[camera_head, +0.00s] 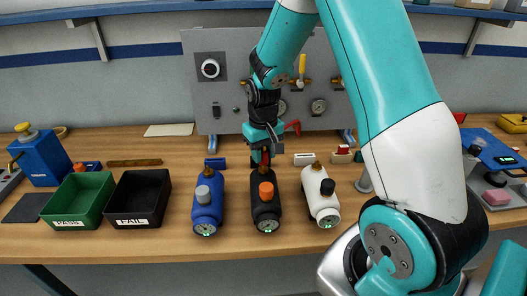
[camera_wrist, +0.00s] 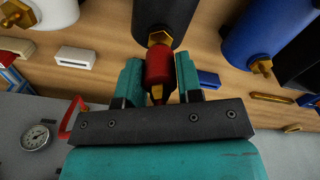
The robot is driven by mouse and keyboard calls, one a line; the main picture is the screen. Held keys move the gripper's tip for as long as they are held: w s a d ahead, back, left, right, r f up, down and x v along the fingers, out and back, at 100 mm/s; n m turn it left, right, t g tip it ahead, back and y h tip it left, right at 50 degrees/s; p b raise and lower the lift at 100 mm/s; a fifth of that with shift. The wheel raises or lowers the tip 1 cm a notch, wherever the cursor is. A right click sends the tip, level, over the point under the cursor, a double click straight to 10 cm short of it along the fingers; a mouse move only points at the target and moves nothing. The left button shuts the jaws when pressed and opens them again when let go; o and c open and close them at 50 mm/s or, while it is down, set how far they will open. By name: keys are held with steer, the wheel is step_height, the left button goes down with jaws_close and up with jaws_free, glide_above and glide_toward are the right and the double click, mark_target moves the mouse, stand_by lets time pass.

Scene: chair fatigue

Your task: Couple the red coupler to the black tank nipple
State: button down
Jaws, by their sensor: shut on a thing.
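The red coupler (camera_wrist: 159,72) sits between the two teal fingers of my gripper (camera_wrist: 159,66), which is shut on it. A brass end shows below the coupler, near the gripper's base. The black tank (camera_head: 266,206) lies in the middle of the bench with an orange knob on top; it also shows in the wrist view (camera_wrist: 168,14). Its brass nipple (camera_wrist: 160,38) is in line with the coupler and appears to meet its end; I cannot tell if they are locked. In the head view my gripper (camera_head: 262,152) is at the tank's far end, and the coupler is partly hidden.
A blue tank (camera_head: 207,208) and a white tank (camera_head: 321,200) lie close on either side. Green PASS (camera_head: 75,203) and black FAIL (camera_head: 139,199) bins stand left. A gauge panel (camera_head: 222,95) stands behind, with a red-handled part near my gripper.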

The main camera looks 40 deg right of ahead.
steer(key=shift+f+b, duration=0.5)
steer(key=shift+f, duration=0.3)
steer(key=c, duration=0.7)
jaws_free()
step_height(320, 180, up, 18)
steer(key=b, duration=0.2)
steer(key=shift+f, duration=0.25)
steer(key=s+a+f+n+y, duration=0.1)
steer(key=s+a+n+y, duration=0.3)
steer(key=s+a, duration=1.8)
steer(key=n, duration=0.4)
steer(key=shift+s+a+f+n, duration=0.15)
steer(key=shift+a+f+n, duration=0.05)
steer(key=shift+n, duration=0.2)
